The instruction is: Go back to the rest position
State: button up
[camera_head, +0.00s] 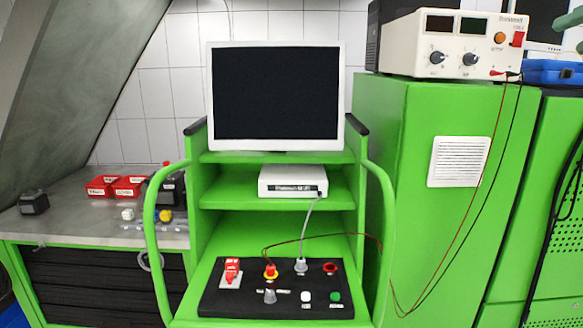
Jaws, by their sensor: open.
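My gripper does not show in the head view. A green pump testbench (228,172) stands in front of me, with a monitor (276,95) with a dark screen on top. Its lower shelf holds a black control panel (230,300) with a red switch (232,270), a red and yellow knob (270,271), grey connectors or knobs, and a white (306,296) and a green button (335,296). A grey cable runs up from the panel to a white box (292,181) on the middle shelf.
Green rails (152,240) flank the testbench. At right, a green cabinet (400,120) carries a power supply (455,42) with hanging red and black leads. At left, a grey worktop (75,225) holds red bins (103,186) and small parts. A grey slanted surface (70,70) fills the upper left.

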jog(key=w+a+f+g, duration=0.1)
jog(key=a+f+g, duration=0.1)
jog(key=a+f, duration=0.75)
jog(key=a+f+g, duration=0.3)
jog(key=a+f, duration=0.3)
jog(key=f, duration=0.7)
jog(key=s+a+f+n+g+h, duration=0.1)
jog(key=s+a+f, duration=0.3)
jog(key=f, duration=0.5)
jog(key=s+a+f+n+g+h, duration=0.1)
jog(key=s+a+f, duration=0.2)
jog(key=f, duration=0.6)
jog(key=s+a+f+n+g, duration=0.1)
jog(key=s+a+f+n, duration=0.1)
jog(key=s+a+f, duration=0.2)
notch_tip(320, 180, down, 5)
jog(key=shift+s+a+r+g+h, duration=0.1)
jog(key=shift+s+a+g+h, duration=0.25)
jog(key=shift+a, duration=0.6)
jog(key=shift+c, duration=0.2)
